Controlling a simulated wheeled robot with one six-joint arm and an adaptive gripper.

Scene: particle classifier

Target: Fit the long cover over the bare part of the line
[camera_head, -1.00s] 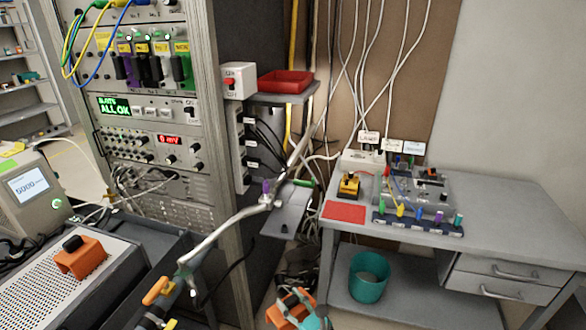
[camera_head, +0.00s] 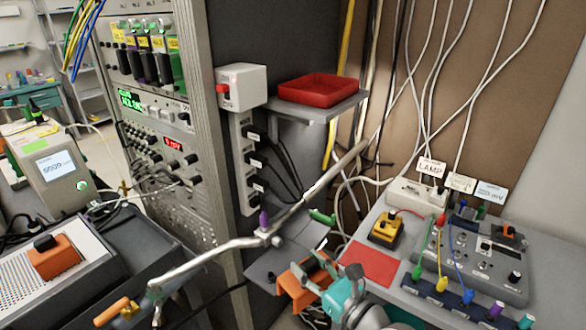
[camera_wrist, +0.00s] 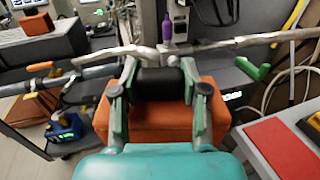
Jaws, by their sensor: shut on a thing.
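My gripper (camera_head: 340,277) is shut on the black handle (camera_wrist: 160,84) of an orange cover (camera_wrist: 152,122). The cover also shows in the head view (camera_head: 296,288), partly hidden by the fingers. The line is a bare silvery pipe (camera_head: 205,257) that rises from lower left to upper right, with a purple-topped fitting (camera_head: 264,220) and a green handle (camera_head: 322,216). The held cover is apart from the pipe, below and right of it in the head view. In the wrist view the pipe (camera_wrist: 222,43) crosses just beyond the handle. The cover's underside is hidden.
Another orange block with a black handle (camera_head: 52,258) sits on a perforated box at left. An instrument rack (camera_head: 215,180) stands behind the line. A shelf with a red tray (camera_head: 318,88) hangs above it. A bench with a red mat (camera_head: 370,262) and electronics lies right.

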